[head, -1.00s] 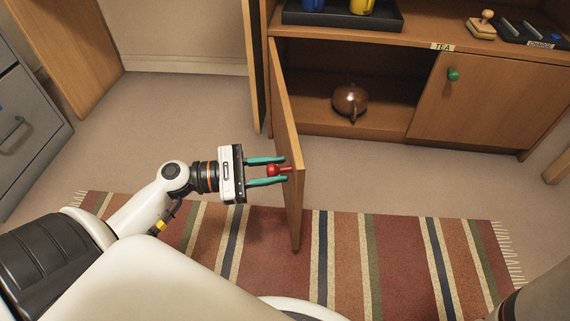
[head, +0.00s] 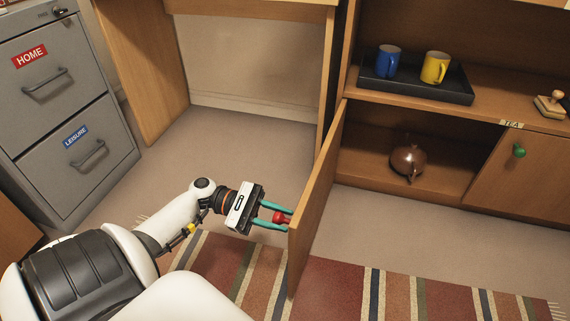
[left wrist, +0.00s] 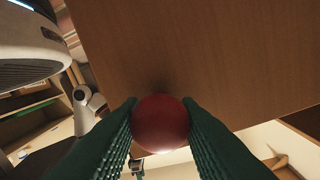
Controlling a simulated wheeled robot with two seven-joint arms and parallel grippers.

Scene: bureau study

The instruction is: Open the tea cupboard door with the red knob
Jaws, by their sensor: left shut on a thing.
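The tea cupboard door (head: 318,205) stands swung wide open, its free edge toward me, and the compartment behind it is exposed. The red knob (head: 280,218) is on the door's outer face. My left gripper (head: 275,217) is shut on the red knob, with a teal finger on each side of it. In the left wrist view the knob (left wrist: 160,124) sits between both fingers, close against the wooden door face (left wrist: 200,60). A brown teapot (head: 407,161) stands inside the open compartment. My right gripper is not in view.
A second cupboard door with a green knob (head: 519,150) is closed at the right. Above are a dark tray (head: 420,90) with blue and yellow mugs, and a stamp (head: 551,104). A grey filing cabinet (head: 65,110) stands left. A striped rug (head: 340,285) lies below the door.

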